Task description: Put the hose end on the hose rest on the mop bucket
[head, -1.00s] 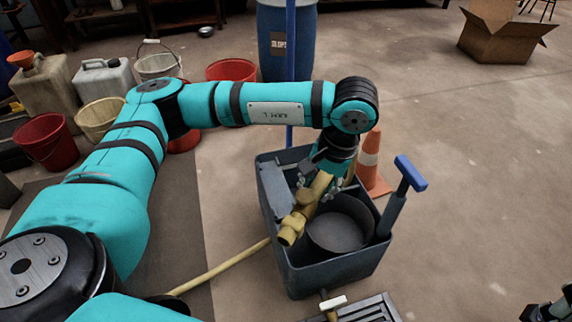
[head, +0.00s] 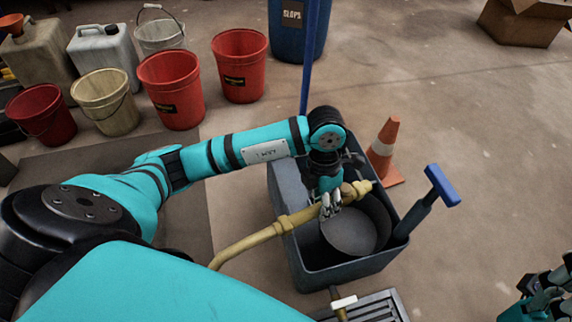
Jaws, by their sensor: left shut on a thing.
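The dark grey mop bucket (head: 352,271) stands on the floor right of centre, with a round dark insert (head: 350,232) inside. My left gripper (head: 330,206) is over the bucket, shut on the yellow hose near its end. The hose end (head: 360,188) is a yellow fitting pointing right, above the insert's far edge. The hose (head: 245,244) runs from there across the bucket's left side and down to the lower left. I cannot make out the hose rest clearly. My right gripper (head: 546,291) is at the lower right corner, away from the bucket; its fingers are unclear.
A blue-handled lever (head: 442,186) rises at the bucket's right side. An orange cone (head: 385,150) stands just behind it. A blue pole (head: 309,60) and blue drum (head: 298,30) are behind. Red buckets (head: 170,88) stand at the left. A floor grate (head: 372,306) lies in front.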

